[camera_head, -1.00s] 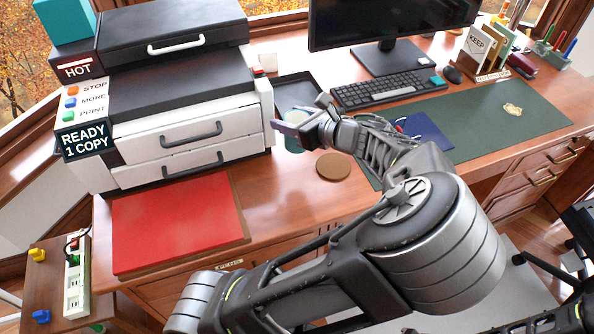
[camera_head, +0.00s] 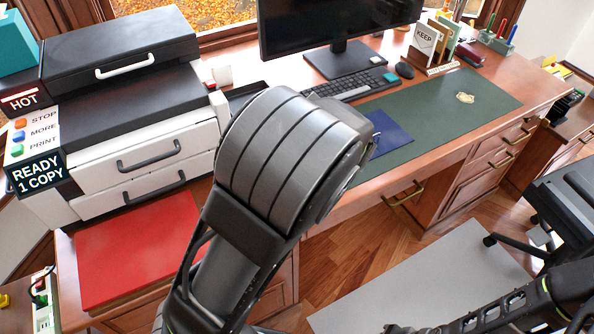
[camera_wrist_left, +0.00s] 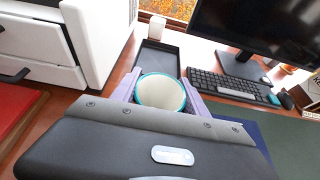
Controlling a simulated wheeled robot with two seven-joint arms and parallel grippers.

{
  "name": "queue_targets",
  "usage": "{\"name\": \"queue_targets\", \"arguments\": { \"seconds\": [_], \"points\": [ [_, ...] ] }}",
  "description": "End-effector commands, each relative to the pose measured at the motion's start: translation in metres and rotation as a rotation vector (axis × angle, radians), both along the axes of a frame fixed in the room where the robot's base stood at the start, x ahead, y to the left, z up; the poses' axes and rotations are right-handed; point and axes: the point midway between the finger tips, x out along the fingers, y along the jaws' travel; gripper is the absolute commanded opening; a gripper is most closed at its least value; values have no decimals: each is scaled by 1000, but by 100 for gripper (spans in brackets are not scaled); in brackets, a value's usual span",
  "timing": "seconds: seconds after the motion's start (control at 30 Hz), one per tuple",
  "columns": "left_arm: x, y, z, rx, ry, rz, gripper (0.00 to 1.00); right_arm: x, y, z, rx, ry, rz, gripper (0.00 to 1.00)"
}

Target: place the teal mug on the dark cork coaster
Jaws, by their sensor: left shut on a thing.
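The teal mug (camera_wrist_left: 160,92) shows in the left wrist view with its round rim and pale inside facing the camera. My left gripper (camera_wrist_left: 162,82) is shut on it, with a lilac finger on either side. Whether the mug's base touches the desk cannot be told. In the head view, my left arm's large grey joint hides the mug and the left gripper. The dark cork coaster is not visible in either current view. My right gripper is not in view; only part of the arm shows at bottom right of the head view.
A black tray (camera_wrist_left: 158,60) lies just behind the mug. The white printer (camera_head: 150,150) stands at left, with a red pad (camera_head: 135,245) in front. The keyboard (camera_wrist_left: 222,86) and monitor (camera_head: 335,40) are behind. A blue folder (camera_head: 388,138) lies on the green mat (camera_head: 455,115).

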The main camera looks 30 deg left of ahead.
Motion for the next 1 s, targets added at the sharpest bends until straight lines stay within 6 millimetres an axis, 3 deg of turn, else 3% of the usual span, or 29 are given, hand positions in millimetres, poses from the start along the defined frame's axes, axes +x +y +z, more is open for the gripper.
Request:
{"name": "queue_targets", "arguments": {
  "seconds": [0.27,0.63,1.0],
  "points": [
    [0,0,-4,2,1,0,0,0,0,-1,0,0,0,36],
    [0,0,-60,3,1,1,0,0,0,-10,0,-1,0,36],
    [0,0,-65,2,0,1,0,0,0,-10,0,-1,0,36]
  ]
}}
